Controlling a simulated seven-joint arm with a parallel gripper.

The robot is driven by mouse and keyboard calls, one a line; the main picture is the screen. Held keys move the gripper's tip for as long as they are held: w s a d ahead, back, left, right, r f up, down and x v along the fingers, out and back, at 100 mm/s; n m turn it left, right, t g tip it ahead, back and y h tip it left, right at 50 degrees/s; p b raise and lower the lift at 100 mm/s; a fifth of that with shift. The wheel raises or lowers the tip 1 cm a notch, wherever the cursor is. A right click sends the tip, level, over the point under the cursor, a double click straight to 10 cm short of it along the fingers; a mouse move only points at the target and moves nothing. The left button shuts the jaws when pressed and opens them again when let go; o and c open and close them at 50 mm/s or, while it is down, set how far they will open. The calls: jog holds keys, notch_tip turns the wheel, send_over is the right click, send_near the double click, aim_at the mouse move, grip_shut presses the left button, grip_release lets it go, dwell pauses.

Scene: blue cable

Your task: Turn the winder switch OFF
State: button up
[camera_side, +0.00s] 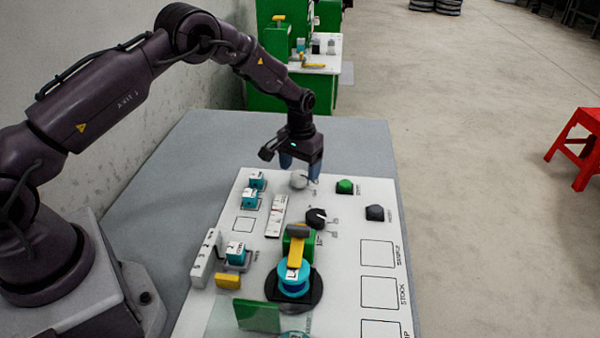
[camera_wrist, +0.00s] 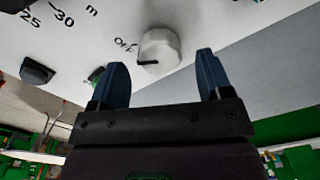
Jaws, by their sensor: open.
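A round white knob (camera_wrist: 160,45) on the white panel has the label OFF printed at its left in the wrist view. A short dark mark is on the knob's lower left side, below the label. I take it as the winder switch; no winder label is readable. The knob (camera_side: 298,181) also shows at the panel's far end in the side view. My gripper (camera_wrist: 161,62) is open, with its two blue fingers on either side of the knob. In the side view my gripper (camera_side: 300,167) points down just above the knob; I cannot tell whether it touches.
A green button (camera_side: 345,186) and dark button (camera_side: 375,213) stand right of the knob. A black dial (camera_side: 316,217) is nearer. A teal spool (camera_side: 294,279) with a yellow bar and several teal blocks on the left also stand on the panel (camera_side: 345,235).

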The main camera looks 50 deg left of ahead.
aim_at(299, 174)
notch_tip(299, 174, up, 11)
jog(key=shift+f, duration=0.15)
jog(key=s+d+r+m+t, duration=0.1)
jog(key=s+d+r+t, duration=0.1)
jog(key=s+r, duration=0.4)
jog(key=s+d+r+m+t, duration=0.1)
jog(key=s+d+r, duration=0.2)
jog(key=s+r, duration=0.4)
jog(key=s+d+r+m+t, duration=0.1)
jog(key=s+r, duration=0.6)
jog(key=s, duration=1.1)
jog(key=shift+s+d+m+t, duration=0.15)
jog(key=shift+d+m+t, duration=0.15)
jog(key=shift+d+t, duration=0.75)
jog(key=shift+d+r+g, duration=0.1)
jog(key=shift+d+g, duration=0.1)
jog(key=shift+g, duration=0.05)
